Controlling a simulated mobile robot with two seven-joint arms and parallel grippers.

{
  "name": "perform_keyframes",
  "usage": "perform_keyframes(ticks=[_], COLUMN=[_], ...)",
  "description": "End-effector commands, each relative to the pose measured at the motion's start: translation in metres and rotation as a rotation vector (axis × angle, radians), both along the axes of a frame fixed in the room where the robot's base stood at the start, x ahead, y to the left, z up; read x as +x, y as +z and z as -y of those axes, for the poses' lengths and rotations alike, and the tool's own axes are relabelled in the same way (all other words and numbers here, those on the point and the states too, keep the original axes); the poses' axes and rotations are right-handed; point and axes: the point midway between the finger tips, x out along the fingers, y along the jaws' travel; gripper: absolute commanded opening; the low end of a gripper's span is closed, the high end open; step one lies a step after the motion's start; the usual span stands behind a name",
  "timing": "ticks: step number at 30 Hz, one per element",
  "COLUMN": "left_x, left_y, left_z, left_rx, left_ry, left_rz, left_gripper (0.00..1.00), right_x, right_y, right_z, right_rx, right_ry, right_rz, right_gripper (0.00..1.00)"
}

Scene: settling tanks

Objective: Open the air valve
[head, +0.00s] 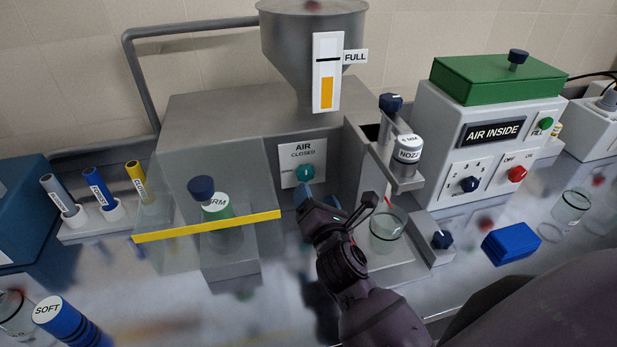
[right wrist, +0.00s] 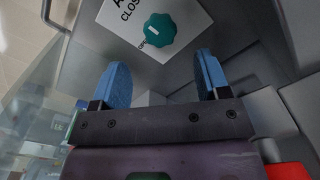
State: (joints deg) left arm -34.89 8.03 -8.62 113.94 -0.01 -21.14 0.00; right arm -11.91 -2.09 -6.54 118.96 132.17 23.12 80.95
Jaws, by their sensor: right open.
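The air valve is a round teal knob (head: 305,173) on a white plate marked AIR CLOSED (head: 302,151), on the front of the grey machine. In the right wrist view the knob (right wrist: 160,30) has a pale pointer mark, and the plate (right wrist: 118,14) shows partly cut off. My right gripper (head: 318,197) is just below and in front of the knob. Its two blue fingers are spread, with nothing between them; in the right wrist view the gripper (right wrist: 163,62) points at the knob, which lies beyond the fingertips. My left gripper is not in view.
A clear guard with a yellow edge (head: 207,226) stands left of the valve. A glass beaker (head: 387,230) under the nozzle (head: 407,155) is close on the right. The hopper (head: 310,45) is above. The AIR INSIDE box (head: 440,130) stands further right.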

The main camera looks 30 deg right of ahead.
Motion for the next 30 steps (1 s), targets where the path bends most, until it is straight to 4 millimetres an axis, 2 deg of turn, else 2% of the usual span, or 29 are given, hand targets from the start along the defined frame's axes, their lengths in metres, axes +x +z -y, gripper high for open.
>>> perform_keyframes(ticks=[6, 12, 18, 26, 30], left_x=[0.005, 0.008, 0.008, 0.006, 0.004], left_y=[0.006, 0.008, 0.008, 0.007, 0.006], left_z=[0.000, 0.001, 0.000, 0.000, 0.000], left_rx=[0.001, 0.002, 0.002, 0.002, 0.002], left_ry=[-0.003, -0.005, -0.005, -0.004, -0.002], left_rz=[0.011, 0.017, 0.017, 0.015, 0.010], left_gripper=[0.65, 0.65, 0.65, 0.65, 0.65], right_x=[0.034, 0.055, 0.064, 0.064, 0.064], right_y=[0.001, 0.000, 0.000, 0.000, 0.000], right_z=[0.008, 0.014, 0.017, 0.017, 0.017], right_rx=[-0.002, -0.002, -0.002, -0.002, -0.002], right_ry=[0.000, -0.001, -0.001, -0.001, -0.001], right_rz=[0.002, 0.000, 0.000, 0.000, 0.000], right_gripper=[0.69, 0.69, 0.69, 0.69, 0.48])
